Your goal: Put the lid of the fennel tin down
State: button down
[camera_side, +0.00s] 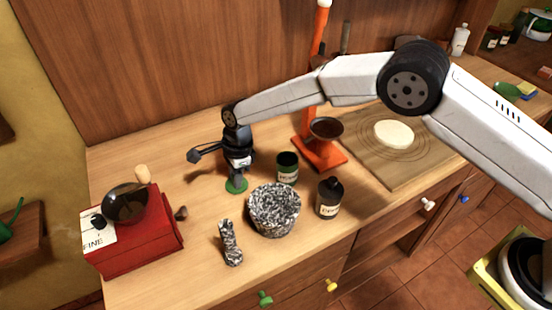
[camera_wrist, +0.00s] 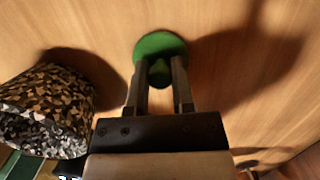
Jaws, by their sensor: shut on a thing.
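The round green lid (camera_side: 237,186) is at or just above the bare counter; I cannot tell whether it touches. My gripper (camera_side: 237,174) points down and is shut on the lid's knob. The wrist view also shows the lid (camera_wrist: 160,43) between the fingertips of my gripper (camera_wrist: 161,80), flat side down. The dark green tin (camera_side: 287,169) stands open and upright to the right of the lid, with a pale label too small to read fully. Part of a green thing, likely this tin, shows at the wrist view's lower left corner.
A speckled stone mortar (camera_side: 274,212) stands in front of the tin, with its pestle (camera_side: 231,244) to the left. A dark bottle (camera_side: 329,198), a red grinder (camera_side: 138,232) and an orange stand (camera_side: 319,155) are around. The counter left of the lid is clear.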

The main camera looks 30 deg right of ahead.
jog(key=shift+f, duration=0.1)
jog(key=shift+c, duration=2.4)
grip_release()
notch_tip(320, 180, up, 12)
jog(key=d, duration=0.2)
